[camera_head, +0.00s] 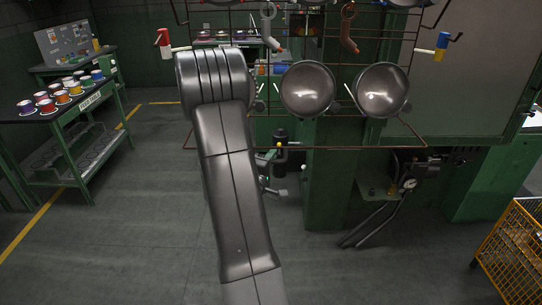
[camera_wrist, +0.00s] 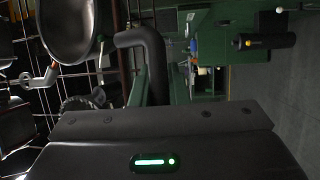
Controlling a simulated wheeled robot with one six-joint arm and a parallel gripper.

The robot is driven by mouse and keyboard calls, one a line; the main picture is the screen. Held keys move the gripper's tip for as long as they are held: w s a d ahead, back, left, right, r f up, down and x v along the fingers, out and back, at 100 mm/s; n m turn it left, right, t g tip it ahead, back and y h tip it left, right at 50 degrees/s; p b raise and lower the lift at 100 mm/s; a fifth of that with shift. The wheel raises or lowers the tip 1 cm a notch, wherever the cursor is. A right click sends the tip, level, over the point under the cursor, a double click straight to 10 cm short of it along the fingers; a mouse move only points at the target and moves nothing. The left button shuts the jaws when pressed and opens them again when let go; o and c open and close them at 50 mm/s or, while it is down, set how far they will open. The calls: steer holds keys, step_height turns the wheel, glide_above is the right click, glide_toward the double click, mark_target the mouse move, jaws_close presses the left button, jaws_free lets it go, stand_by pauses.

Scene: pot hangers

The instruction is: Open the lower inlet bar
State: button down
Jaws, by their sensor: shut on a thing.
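A dark bent bar (camera_wrist: 150,52) stands just beyond my gripper (camera_wrist: 152,100) in the wrist view. My gripper is shut on this bar, though its fingertips and the contact are mostly hidden behind the gripper's body. I cannot tell for certain whether this bar is the lower inlet bar.
A wire rack (camera_head: 300,148) with round pans (camera_head: 308,88) hangs close by; a pan (camera_wrist: 68,28) also shows in the wrist view. A cup table (camera_head: 60,108) stands left.

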steer(key=shift+r, duration=0.1)
steer(key=c, duration=1.7)
jaws_free()
steer(key=b+v, duration=0.2)
steer(key=v, duration=1.1)
steer(key=shift+s+b, duration=0.4)
steer(key=shift+w, duration=0.1)
steer(key=p+x, duration=0.1)
steer(key=x, duration=0.5)
steer(key=shift+w, duration=0.2)
